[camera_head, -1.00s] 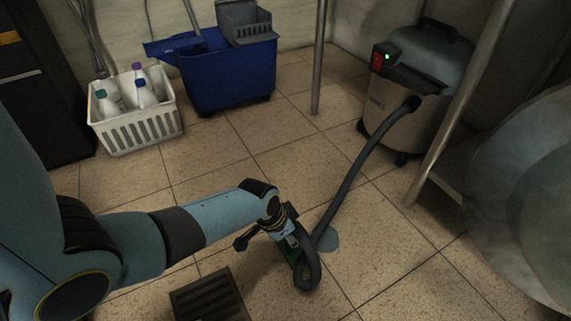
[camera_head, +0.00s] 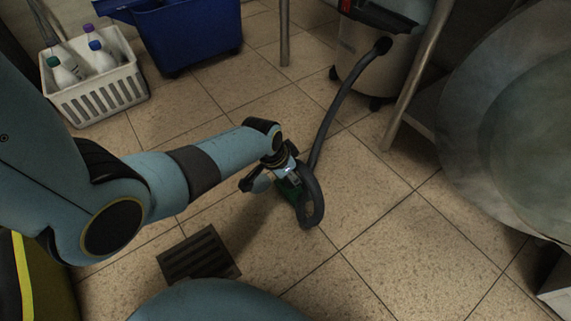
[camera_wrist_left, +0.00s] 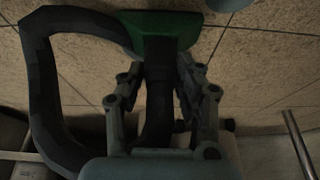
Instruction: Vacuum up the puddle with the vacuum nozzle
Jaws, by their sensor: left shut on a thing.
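My left gripper (camera_head: 284,172) is shut on the vacuum nozzle (camera_head: 289,190), a dark tube with a green head. In the left wrist view the fingers (camera_wrist_left: 160,85) close around the tube below the green head (camera_wrist_left: 160,27). A dark hose loops from the nozzle back to the vacuum. A small bluish patch, which looks like the puddle (camera_head: 262,183), shows just left of the nozzle, partly hidden by the gripper. Its edge also shows at the top of the left wrist view (camera_wrist_left: 230,3). I cannot tell whether the head touches the floor. My right gripper is not in view.
The vacuum body (camera_head: 362,52) stands at the back. A floor drain grate (camera_head: 199,255) lies front left. A white basket of bottles (camera_head: 97,97) and a blue bucket (camera_head: 190,40) stand at the back left. A metal leg (camera_head: 412,80) and large drum stand right. Tiles in front right are clear.

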